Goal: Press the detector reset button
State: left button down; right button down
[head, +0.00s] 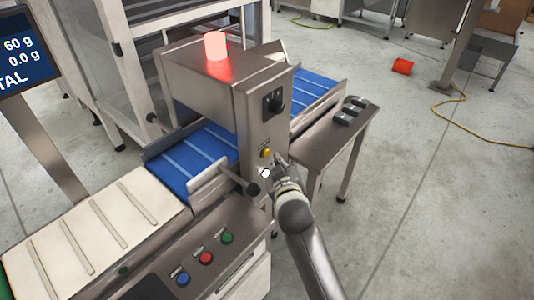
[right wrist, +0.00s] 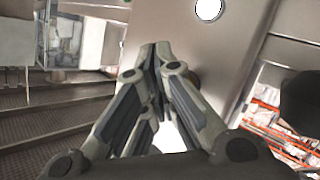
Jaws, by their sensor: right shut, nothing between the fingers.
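The detector (head: 205,90) is a grey metal housing over the blue belt, with a lit red beacon (head: 215,46) on top. A white round spot (head: 266,173) shows just below the button. My right gripper (head: 278,163) is close to this face, just right of the button; contact cannot be told. In the right wrist view my gripper (right wrist: 160,52) is shut and empty before a grey panel with a white disc (right wrist: 208,10). My left gripper is not in view.
Blue, red and green buttons (head: 206,258) sit on the front panel below the belt. A black-tipped rod (head: 240,183) sticks out left of my gripper. A side table (head: 325,140) with dark blocks stands to the right. The floor at the right is open, with a yellow cable (head: 470,128).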

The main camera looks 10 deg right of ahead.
jog(key=shift+w+a, duration=0.1)
dwell(0.3)
jog(key=shift+w+a, duration=0.2)
jog(key=shift+w, duration=0.05)
jog(key=shift+w+a, duration=0.25)
jog(key=shift+w, duration=0.1)
dwell(0.7)
jog(key=shift+s+r, duration=0.1)
jog(key=shift+s+d+p, duration=0.5)
jog(key=shift+s+p, duration=0.1)
jog(key=shift+p, duration=0.15)
jog(key=s+d+p, duration=0.1)
jog(key=s, duration=0.1)
jog(key=s+d+p, duration=0.2)
dwell(0.5)
